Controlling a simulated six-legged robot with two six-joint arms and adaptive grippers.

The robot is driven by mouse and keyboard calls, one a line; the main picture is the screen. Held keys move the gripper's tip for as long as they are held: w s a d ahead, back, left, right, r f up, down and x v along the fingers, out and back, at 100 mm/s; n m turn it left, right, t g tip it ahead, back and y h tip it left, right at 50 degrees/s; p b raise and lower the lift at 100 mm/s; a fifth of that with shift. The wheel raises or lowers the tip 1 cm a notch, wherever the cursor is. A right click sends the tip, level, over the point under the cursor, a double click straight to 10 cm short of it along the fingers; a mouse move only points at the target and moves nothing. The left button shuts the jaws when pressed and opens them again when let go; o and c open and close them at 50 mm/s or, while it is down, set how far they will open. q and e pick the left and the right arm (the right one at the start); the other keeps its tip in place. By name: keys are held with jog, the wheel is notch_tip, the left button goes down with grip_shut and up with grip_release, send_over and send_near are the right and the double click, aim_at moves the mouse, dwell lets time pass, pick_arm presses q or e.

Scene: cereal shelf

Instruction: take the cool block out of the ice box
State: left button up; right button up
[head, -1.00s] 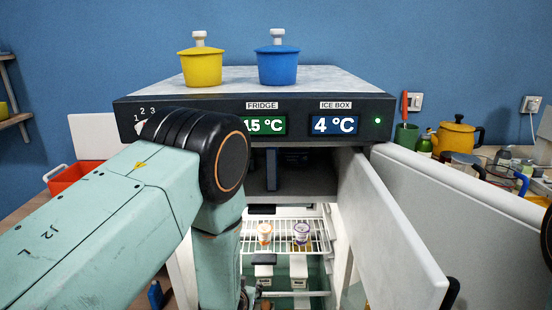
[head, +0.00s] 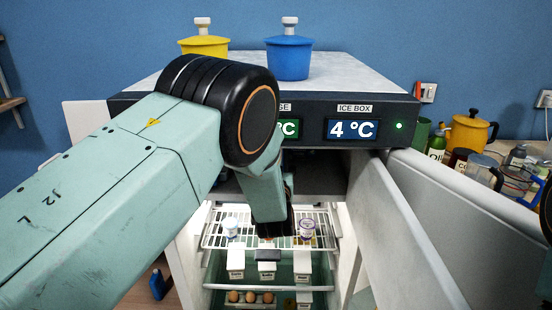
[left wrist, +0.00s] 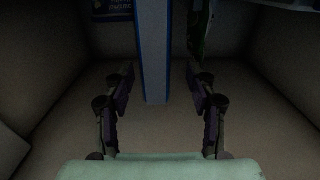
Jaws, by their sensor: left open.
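The ice box is the dark upper compartment under the "ICE BOX 4 °C" panel (head: 352,129); my left arm covers much of its opening in the head view. In the left wrist view, a tall, narrow blue block (left wrist: 153,50), apparently the cool block, stands upright on the ice box floor (left wrist: 155,135). My left gripper (left wrist: 159,72) is open, with one finger on each side of the block and a gap to both. The block is hidden in the head view. My right gripper is not in view.
A green packet (left wrist: 198,30) stands close right of the block, and a dark printed pack (left wrist: 110,9) is behind left. The compartment walls are close on both sides. Open white doors (head: 408,235) stand at the right. The lit fridge rack (head: 215,235) below holds cups and cartons.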

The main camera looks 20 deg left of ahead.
pick_arm(q)
jog(key=shift+w+d+f, duration=0.15)
jog(key=shift+w+d, duration=0.05)
jog(key=shift+w, duration=0.4)
jog(key=shift+w+d+f, duration=0.1)
jog(key=shift+w+d, duration=0.05)
jog(key=shift+w, duration=0.4)
jog(key=shift+w+a, duration=0.6)
jog(key=shift+w, duration=0.3)
jog(key=shift+w+a+r, duration=0.3)
jog(key=shift+a, duration=0.25)
jog(key=shift+w+d+f, duration=0.25)
jog(key=shift+w+d, duration=0.25)
jog(key=shift+w, duration=0.15)
jog(key=shift+s+a+r, duration=0.2)
jog(key=shift+s+a, duration=0.2)
jog(key=c, duration=0.5)
jog(key=shift+w+d+f, duration=0.15)
jog(key=shift+w+d, duration=0.1)
jog(key=shift+d, duration=0.1)
jog(key=c, duration=0.4)
jog(key=shift+a, duration=0.15)
grip_shut()
jog(key=shift+s+a, duration=0.1)
jog(key=shift+s, duration=0.05)
